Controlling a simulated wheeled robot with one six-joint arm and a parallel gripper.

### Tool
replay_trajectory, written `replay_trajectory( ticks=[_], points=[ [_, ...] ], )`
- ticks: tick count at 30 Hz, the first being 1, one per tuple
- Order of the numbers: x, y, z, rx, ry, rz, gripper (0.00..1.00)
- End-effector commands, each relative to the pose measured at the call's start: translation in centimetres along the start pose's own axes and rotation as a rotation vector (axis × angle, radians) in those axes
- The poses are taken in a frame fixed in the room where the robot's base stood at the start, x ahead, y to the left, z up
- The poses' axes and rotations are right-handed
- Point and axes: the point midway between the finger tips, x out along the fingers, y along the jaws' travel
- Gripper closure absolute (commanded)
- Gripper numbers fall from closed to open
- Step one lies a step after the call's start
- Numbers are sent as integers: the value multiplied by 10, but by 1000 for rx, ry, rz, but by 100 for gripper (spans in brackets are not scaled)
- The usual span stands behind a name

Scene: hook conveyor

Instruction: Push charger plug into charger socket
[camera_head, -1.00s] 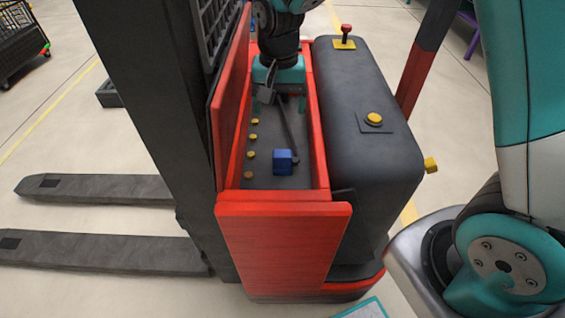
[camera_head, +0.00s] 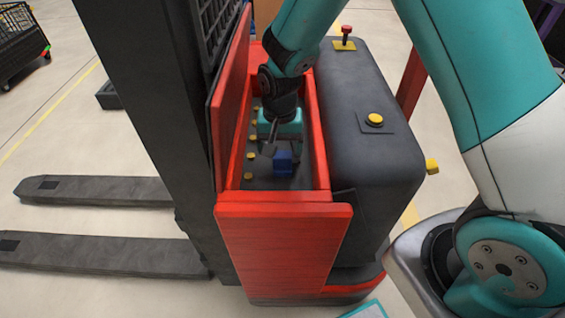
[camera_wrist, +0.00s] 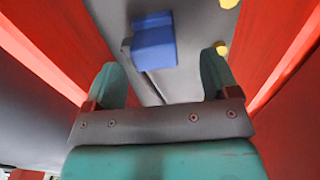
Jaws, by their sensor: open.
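The blue block (camera_head: 284,163), which looks like the charger plug or its socket, sits on the dark floor of the red-walled bay of the forklift. I cannot tell which of the two it is. It also shows in the wrist view (camera_wrist: 154,42), beyond my fingertips, with a dark cable-like strip beside it. My gripper (camera_wrist: 163,85) is open, with its two teal fingers apart and nothing between them. In the head view my gripper (camera_head: 277,135) is down inside the bay, just behind the block. My gripper hides part of the bay floor there.
Red walls (camera_head: 320,150) enclose the bay closely on both sides. A black housing (camera_head: 365,180) with a yellow button (camera_head: 375,120) stands to the right. The dark mast (camera_head: 150,110) rises on the left.

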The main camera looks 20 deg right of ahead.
Motion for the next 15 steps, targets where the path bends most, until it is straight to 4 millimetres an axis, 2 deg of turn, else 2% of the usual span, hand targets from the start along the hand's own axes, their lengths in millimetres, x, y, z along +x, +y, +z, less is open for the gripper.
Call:
replay_trajectory(
  ticks=[4,12,15],
  points=[
    [9,2,0,1,-2,2,19],
    [47,6,0,1,-2,2,19],
    [52,6,-1,0,0,0,19]
  ],
)
